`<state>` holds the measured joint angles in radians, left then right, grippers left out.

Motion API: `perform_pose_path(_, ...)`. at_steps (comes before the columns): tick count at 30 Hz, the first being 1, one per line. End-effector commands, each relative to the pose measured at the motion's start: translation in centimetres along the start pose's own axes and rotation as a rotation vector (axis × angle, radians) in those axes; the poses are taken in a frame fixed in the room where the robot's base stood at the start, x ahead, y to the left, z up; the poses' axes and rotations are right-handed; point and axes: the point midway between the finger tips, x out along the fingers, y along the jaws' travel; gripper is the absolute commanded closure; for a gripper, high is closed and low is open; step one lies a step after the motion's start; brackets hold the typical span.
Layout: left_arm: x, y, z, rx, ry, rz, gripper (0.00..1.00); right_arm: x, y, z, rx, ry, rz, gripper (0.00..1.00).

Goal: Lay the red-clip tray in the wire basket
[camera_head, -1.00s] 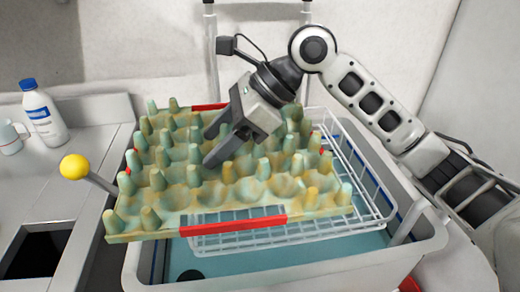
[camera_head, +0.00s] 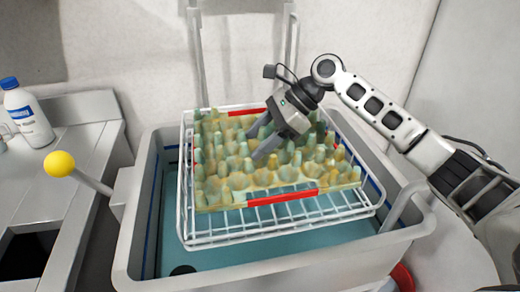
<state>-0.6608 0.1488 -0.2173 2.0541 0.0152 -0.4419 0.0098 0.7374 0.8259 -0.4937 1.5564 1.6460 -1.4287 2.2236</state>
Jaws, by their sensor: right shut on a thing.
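The egg tray with red clips (camera_head: 230,198) is yellowish green with rows of pegs and cups. One red clip (camera_head: 283,198) is on its near edge and another on its far edge. The tray is over the white wire basket (camera_head: 215,238), within its outline; I cannot tell whether it touches the basket's bottom. My right gripper (camera_head: 262,150) is over the tray's middle, its fingers down among the pegs, shut on the tray. Its fingertips are partly hidden by pegs. My left gripper is not in view.
The wire basket sits in a grey tub (camera_head: 270,270) with a blue-green floor. A yellow ball on a lever (camera_head: 61,164) stands at the tub's left. A white bottle with a blue cap (camera_head: 28,115) is on the left counter (camera_head: 85,140).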

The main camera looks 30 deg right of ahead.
Motion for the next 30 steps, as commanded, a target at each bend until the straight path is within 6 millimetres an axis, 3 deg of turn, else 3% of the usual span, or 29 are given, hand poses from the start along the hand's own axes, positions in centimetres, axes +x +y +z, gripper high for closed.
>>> perform_pose_path(6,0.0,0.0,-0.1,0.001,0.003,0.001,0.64,2.0,-0.1,-2.3,0.002,0.001,-0.001,0.93)
perform_pose_path(16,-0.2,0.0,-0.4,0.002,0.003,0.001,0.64,2.2,-0.1,-2.4,0.001,0.001,-0.001,0.93)
perform_pose_path(17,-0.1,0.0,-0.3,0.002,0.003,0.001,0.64,2.3,0.0,-2.5,0.001,0.002,0.0,0.37)
perform_pose_path(18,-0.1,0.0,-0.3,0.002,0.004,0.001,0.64,2.3,-0.1,-2.5,0.001,0.002,-0.001,0.26)
perform_pose_path(19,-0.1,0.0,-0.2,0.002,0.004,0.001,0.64,2.3,-0.1,-2.5,0.001,0.002,-0.001,0.21)
perform_pose_path(30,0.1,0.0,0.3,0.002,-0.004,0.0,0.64,1.8,-0.1,-2.3,0.001,0.002,-0.003,0.21)
